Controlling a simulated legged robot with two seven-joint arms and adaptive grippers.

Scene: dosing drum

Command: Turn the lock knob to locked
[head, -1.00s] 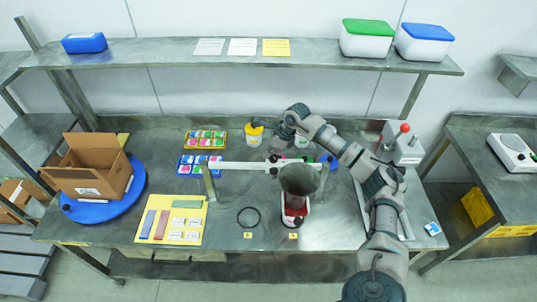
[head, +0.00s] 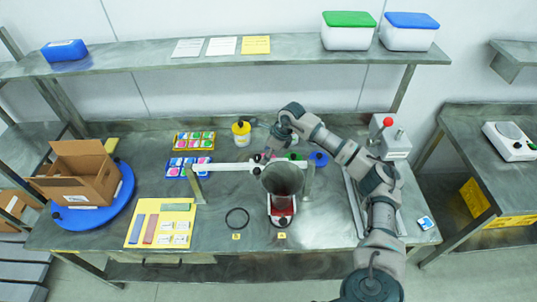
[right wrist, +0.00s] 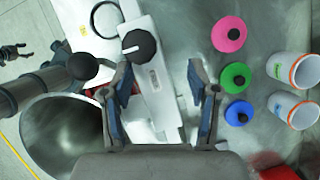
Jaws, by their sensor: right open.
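The lock knob (right wrist: 138,46) is a round black knob with a white pointer line, on a white housing of the beam. In the right wrist view its pointer is towards the left; no lock marking is readable. My right gripper (right wrist: 160,75) is open over the white beam (right wrist: 155,95), its fingers apart, with the knob just beyond and left of the gap. I see no contact with the knob. In the head view the right gripper (head: 268,150) is small above the beam, by the grey funnel (head: 282,180). A small dark claw at the wrist view's left edge looks like my left gripper (right wrist: 14,52).
Pink (right wrist: 229,34), green (right wrist: 236,77) and blue (right wrist: 239,113) lids and two white cups (right wrist: 293,72) lie beside the beam. A cardboard box (head: 80,175) stands on a blue turntable at left. A yellow mat (head: 160,224) with strips lies in front.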

